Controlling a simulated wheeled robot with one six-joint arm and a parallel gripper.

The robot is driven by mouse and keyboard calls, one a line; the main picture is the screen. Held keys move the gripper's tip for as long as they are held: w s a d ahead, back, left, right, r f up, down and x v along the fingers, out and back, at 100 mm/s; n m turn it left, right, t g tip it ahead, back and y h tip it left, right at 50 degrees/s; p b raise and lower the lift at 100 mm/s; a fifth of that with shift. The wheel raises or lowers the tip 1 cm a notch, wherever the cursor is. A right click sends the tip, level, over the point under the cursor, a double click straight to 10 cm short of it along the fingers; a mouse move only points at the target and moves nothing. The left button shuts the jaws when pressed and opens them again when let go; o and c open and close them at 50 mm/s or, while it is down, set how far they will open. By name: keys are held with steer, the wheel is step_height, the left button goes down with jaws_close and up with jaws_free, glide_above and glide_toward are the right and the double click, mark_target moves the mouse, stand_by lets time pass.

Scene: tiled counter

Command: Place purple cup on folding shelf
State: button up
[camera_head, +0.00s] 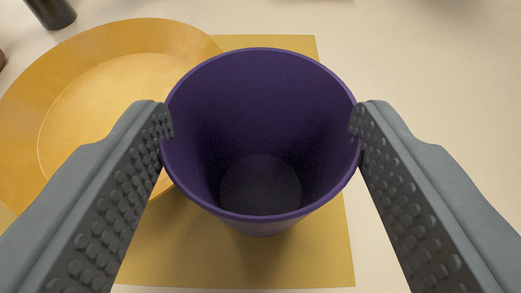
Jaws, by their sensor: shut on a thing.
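The purple cup (262,215) is in the middle of the view, its open mouth facing me and its inside empty. My gripper (262,122) has its two grey, studded fingers on the left and right sides of the cup, shut on it near the rim. The cup is over a yellow mat; I cannot tell whether its base touches the mat. No folding shelf is visible in this view.
A large yellow-orange plate (85,105) lies left of the cup, partly behind the left finger. The yellow mat (300,262) lies on a pale counter (430,75). A dark object (50,12) stands at the upper left. The counter at upper right is clear.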

steer(key=o, duration=1.3)
steer(key=v, duration=1.2)
steer(key=shift+r, duration=0.15)
